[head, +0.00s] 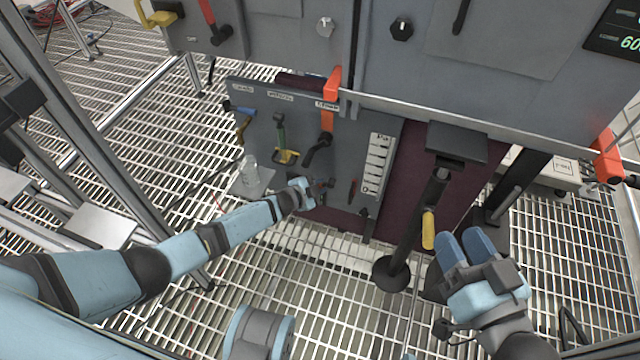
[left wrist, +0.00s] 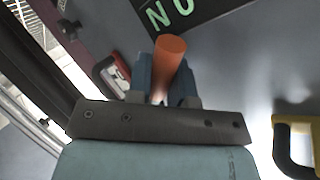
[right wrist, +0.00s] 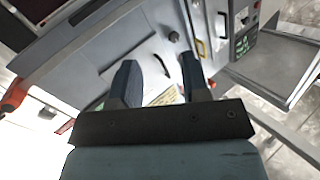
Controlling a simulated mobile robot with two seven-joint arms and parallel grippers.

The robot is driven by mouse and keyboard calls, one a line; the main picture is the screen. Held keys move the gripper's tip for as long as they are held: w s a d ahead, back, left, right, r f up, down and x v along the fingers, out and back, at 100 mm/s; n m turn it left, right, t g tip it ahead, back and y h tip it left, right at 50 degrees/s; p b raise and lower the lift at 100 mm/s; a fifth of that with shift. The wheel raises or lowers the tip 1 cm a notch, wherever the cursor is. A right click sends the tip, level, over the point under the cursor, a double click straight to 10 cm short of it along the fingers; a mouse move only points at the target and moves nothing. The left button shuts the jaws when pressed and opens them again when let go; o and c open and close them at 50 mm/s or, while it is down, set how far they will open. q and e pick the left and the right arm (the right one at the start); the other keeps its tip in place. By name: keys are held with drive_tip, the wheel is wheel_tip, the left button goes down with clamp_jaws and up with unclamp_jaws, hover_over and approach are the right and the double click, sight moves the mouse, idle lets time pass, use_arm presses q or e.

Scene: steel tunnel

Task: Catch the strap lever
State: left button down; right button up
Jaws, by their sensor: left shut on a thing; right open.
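My left gripper (head: 306,192) is at the lower part of the grey lever panel (head: 225,85). In the left wrist view its blue fingers are shut on an orange round-ended handle (left wrist: 170,52). I cannot tell for certain whether this handle is the strap lever; the hand hides it in the head view. Higher on the panel are an orange lever (head: 328,118) with a black grip, a green-and-yellow lever (head: 282,145) and a blue lever (head: 240,108). My right gripper (head: 464,246) is open and empty, beside a black post.
The black post (head: 415,225) with a yellow handle (head: 428,230) stands left of my right gripper. A clear jar (head: 250,170) stands on a small plate left of the panel. Grey cabinets (head: 280,35) fill the back. Grating floor (head: 310,285) lies open in front.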

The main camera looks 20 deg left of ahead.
use_arm(q)
drive_tip(key=r+m+y+p, duration=0.1)
drive_tip(key=p, duration=0.1)
drive_tip(key=a+r+m+y+p, duration=0.1)
drive_tip(key=p, duration=0.1)
drive_tip(key=shift+g+y, duration=0.3)
drive_tip(key=shift+g, duration=0.1)
drive_tip(key=shift+a+r+m+y+p, duration=0.1)
drive_tip(key=shift+r+m+y+p, duration=0.25)
drive_tip(key=shift+m+y, duration=0.2)
drive_tip(key=shift+a+r+m+y+p, duration=0.1)
drive_tip(key=shift+r+m+y+p, duration=0.35)
drive_tip(key=shift+m+y, duration=0.3)
use_arm(e)
drive_tip(key=shift+d+r+m+t+h, duration=0.1)
drive_tip(key=shift+d+r+m+t, duration=0.2)
drive_tip(key=shift+r, duration=0.6)
drive_tip(key=shift+d+r+n+t+h, duration=0.15)
drive_tip(key=shift+r+t, duration=0.2)
drive_tip(key=shift+r, duration=0.55)
drive_tip(key=shift+d+r+m+t+h, duration=0.1)
drive_tip(key=shift+d+r+m+t, duration=0.2)
drive_tip(key=shift+r, duration=0.6)
drive_tip(key=shift+a+f, duration=0.1)
use_arm(q)
drive_tip(key=c, duration=1.3)
unclamp_jaws()
drive_tip(key=shift+s, duration=0.1)
